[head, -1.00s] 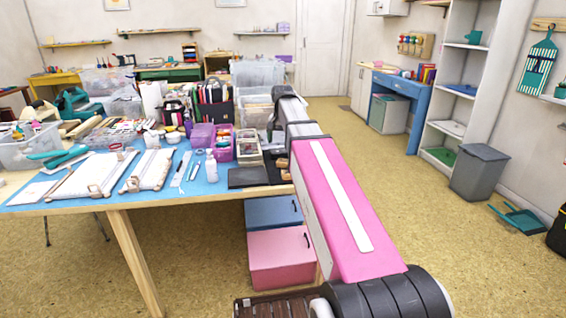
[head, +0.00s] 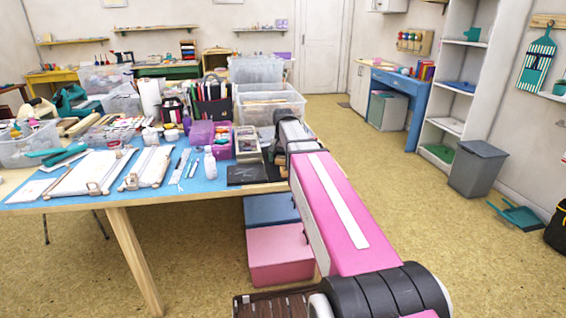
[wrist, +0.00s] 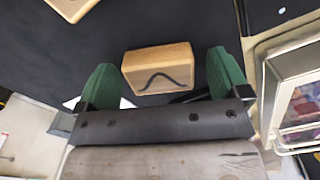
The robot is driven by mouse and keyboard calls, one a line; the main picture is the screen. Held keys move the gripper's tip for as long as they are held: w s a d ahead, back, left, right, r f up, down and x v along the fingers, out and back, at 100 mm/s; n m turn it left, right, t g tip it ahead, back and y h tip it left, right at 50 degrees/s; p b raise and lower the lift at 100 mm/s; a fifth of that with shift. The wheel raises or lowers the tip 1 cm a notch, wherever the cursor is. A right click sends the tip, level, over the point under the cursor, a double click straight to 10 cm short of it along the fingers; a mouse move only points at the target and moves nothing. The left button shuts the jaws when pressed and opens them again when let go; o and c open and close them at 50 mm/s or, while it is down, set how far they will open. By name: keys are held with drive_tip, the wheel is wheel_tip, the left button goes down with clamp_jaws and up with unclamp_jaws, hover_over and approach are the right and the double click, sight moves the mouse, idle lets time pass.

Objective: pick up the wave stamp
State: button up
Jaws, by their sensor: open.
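The wave stamp (wrist: 158,69) is a small light wooden block with a dark wavy line on its face. In the wrist view it lies on a black surface (wrist: 130,30), between and slightly beyond the green fingertips. My gripper (wrist: 160,85) is open, one finger on each side of the stamp with gaps, and I cannot tell whether it touches. In the head view my arm reaches over the right end of the blue-topped table (head: 210,183), and the stamp and gripper are hidden there.
Another wooden block (wrist: 72,8) is at the top left of the wrist view. A clear-lidded case (wrist: 300,95) stands close on the right. In the head view a black pad (head: 247,174), a white bottle (head: 210,165) and a purple box (head: 201,134) sit nearby on the table.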

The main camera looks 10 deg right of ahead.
sight(283, 158)
drive_tip(key=shift+f, duration=0.15)
drive_tip(key=c, duration=1)
wheel_tip(283, 158, up, 4)
drive_tip(key=shift+r, duration=0.1)
drive_tip(key=s+a+r, duration=0.6)
drive_tip(key=s+a, duration=0.2)
drive_tip(key=shift+a+r, duration=0.3)
drive_tip(key=shift+r, duration=0.1)
